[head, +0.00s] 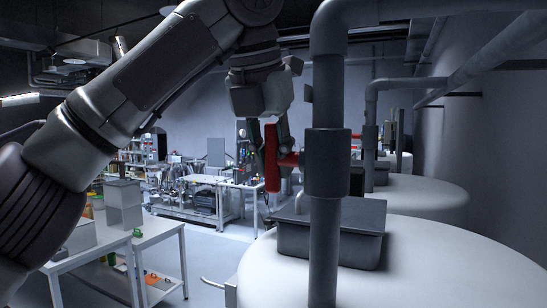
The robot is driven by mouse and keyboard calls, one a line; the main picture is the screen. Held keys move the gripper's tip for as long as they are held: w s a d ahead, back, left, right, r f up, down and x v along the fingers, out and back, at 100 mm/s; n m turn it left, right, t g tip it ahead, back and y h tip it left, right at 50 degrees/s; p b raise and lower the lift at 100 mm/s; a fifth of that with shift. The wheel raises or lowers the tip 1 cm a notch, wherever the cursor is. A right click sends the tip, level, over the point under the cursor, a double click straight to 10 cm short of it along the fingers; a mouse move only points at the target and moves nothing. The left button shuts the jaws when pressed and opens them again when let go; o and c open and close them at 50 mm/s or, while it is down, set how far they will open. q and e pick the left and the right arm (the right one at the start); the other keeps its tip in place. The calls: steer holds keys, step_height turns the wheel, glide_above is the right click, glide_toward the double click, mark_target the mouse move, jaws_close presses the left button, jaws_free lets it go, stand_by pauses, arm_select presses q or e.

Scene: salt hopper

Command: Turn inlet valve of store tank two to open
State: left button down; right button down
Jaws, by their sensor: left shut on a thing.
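A red valve handle (272,158) stands upright on the left side of a grey vertical pipe (327,230), joined to it by a short red stem. The pipe has a thicker grey valve body (328,163) at that height. The pipe runs down to a large white tank (430,262) in the foreground. My left gripper (270,150) comes down from above and is shut on the red handle. Its fingers partly hide the handle's edges. My right gripper is not in view.
A grey box-shaped lid (330,235) sits on the near tank. Another white tank (420,195) stands behind it. White tables (150,235) with boxes are at the lower left. A bench with equipment (190,205) stands farther back, with open floor between.

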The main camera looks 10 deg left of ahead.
arm_select(q)
steer(key=shift+r, duration=0.1)
steer(key=c, duration=1)
jaws_free()
steer(key=v, duration=1.1)
steer(key=shift+r, duration=0.35)
steer(key=shift+s+a, duration=0.1)
steer(key=shift+s, duration=0.15)
steer(key=shift+w, duration=0.15)
